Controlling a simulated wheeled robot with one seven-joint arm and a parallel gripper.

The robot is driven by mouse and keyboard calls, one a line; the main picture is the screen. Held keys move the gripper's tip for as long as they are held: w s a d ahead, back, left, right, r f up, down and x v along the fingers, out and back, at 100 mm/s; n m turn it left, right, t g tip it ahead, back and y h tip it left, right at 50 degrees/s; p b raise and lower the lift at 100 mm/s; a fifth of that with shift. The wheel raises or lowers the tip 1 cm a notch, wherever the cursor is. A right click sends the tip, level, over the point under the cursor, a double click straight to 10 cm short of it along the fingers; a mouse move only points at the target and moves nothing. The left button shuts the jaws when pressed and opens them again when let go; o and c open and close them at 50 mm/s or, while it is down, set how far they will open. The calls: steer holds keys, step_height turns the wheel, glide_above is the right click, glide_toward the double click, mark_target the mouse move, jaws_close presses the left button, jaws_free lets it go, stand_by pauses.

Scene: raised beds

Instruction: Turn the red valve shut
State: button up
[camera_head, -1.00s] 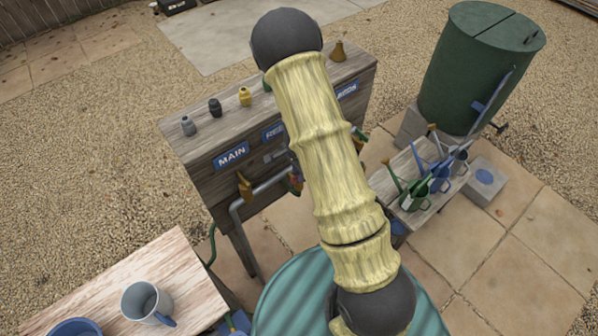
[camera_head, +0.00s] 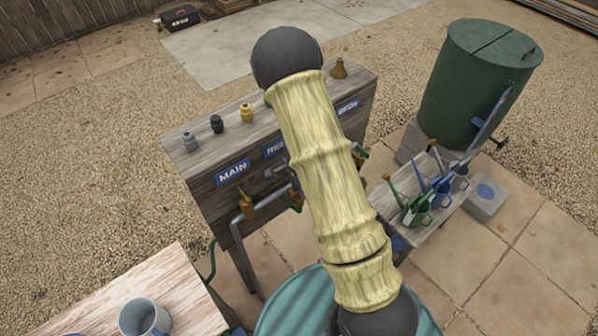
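The wooden valve stand (camera_head: 190,165) is left of centre, with a blue MAIN label (camera_head: 232,172) and other labels partly covered by my arm. An orange-brown valve handle (camera_head: 247,204) hangs below MAIN on a grey pipe. Small coloured parts, one reddish (camera_head: 296,205), show at the left edge of my arm; I cannot tell if they are the red valve. More coloured parts (camera_head: 360,156) show at its right edge. My yellow-sleeved arm crosses the middle and covers the front of the stand. My gripper is not visible.
Several fittings, including a yellow one (camera_head: 246,112), stand on the stand's top. A green barrel (camera_head: 480,85) and a low bench with watering cans (camera_head: 418,205) are at right. A wooden table (camera_head: 185,285) with a grey mug (camera_head: 143,318) is at lower left.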

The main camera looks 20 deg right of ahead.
step_height(320, 180, up, 17)
steer(key=b, duration=0.2)
stand_by(0.3)
stand_by(0.4)
steer(key=s+f+n+t+b, duration=0.2)
steer(key=s+n+b, duration=0.2)
steer(key=s+n, duration=0.9)
steer(key=shift+s+f+n+t, duration=0.15)
steer(key=shift+s+n+t, duration=0.1)
steer(key=shift+n+t, duration=0.05)
steer(key=shift+d, duration=0.1)
